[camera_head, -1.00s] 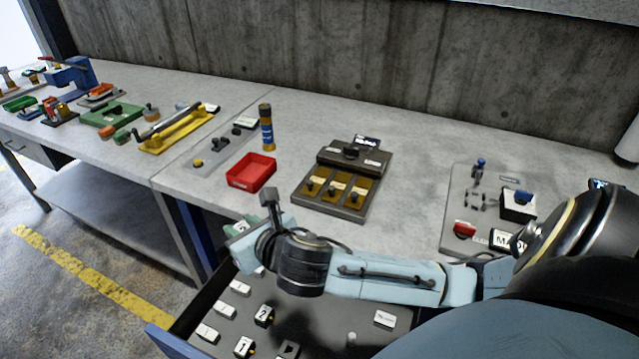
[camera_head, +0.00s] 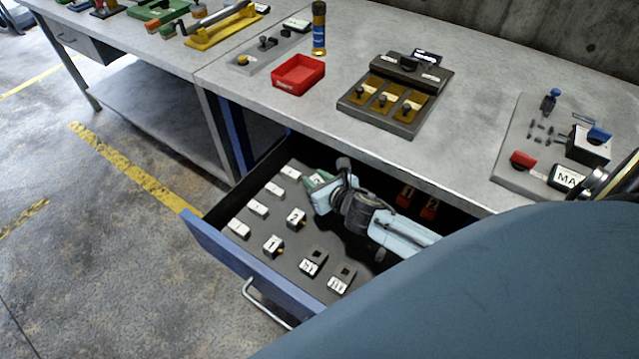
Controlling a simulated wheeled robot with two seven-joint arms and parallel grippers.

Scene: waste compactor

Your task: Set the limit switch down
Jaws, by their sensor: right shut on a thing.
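My right gripper (camera_head: 316,192) is down in the open drawer (camera_head: 330,232), low over its dark floor near the left rear. It is shut on a small piece, taken to be the limit switch, which is mostly hidden by the fingers and wrist. A pale green labelled bit shows beside the fingers. I cannot tell whether the held piece touches the drawer floor. My left gripper is not in view.
Several white labelled blocks (camera_head: 258,207) stand in rows in the drawer, close to the gripper. On the bench above are a red bin (camera_head: 298,74) and a brown-padded fixture (camera_head: 392,103). The bench edge overhangs the drawer.

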